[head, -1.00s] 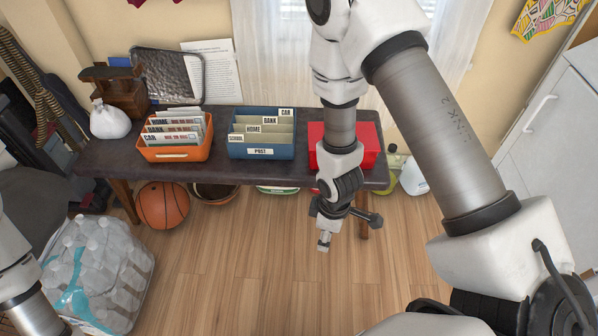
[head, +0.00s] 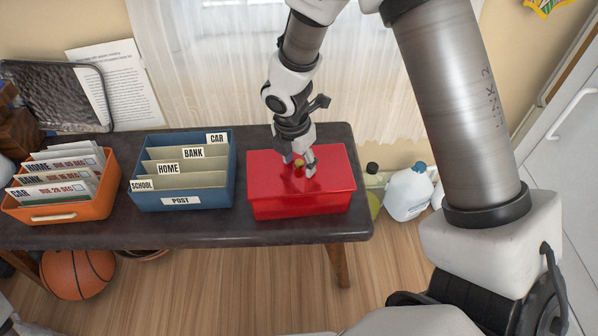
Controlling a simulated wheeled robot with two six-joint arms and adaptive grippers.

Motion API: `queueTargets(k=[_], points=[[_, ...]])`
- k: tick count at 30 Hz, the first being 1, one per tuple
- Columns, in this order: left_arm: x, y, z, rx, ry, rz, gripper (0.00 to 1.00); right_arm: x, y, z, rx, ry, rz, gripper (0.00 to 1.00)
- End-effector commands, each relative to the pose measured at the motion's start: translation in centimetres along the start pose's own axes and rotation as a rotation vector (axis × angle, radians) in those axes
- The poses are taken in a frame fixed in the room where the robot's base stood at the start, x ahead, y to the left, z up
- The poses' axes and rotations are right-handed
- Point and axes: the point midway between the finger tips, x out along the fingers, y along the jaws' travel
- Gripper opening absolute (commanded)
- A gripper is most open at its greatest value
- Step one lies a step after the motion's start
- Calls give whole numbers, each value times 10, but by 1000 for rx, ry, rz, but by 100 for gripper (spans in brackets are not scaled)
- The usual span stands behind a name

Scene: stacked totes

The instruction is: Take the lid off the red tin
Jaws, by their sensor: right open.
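The red tin (head: 299,206) stands on the dark table near its right end. I cannot tell whether the fingers touch the knob. My left gripper is not in view.
A blue post box (head: 181,201) with labelled dividers stands left of the tin. An orange box (head: 62,212) of envelopes is farther left. The dark table (head: 280,232) has a narrow bare front strip. Jugs (head: 407,196) stand beyond its right end.

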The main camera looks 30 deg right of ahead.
Motion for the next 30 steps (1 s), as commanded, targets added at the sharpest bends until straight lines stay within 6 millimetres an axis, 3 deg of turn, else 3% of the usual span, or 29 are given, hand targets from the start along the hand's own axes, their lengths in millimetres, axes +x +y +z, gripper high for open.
queueTargets(k=[3,7,8,20,30], points=[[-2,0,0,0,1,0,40,-2,0,0,0,0,0,50],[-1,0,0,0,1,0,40,-2,0,0,0,0,0,4],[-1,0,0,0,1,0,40,-2,0,0,0,0,0,0],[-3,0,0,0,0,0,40,-4,0,0,1,0,0,0],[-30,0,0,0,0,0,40,-43,0,6,1,-1,1,0]])
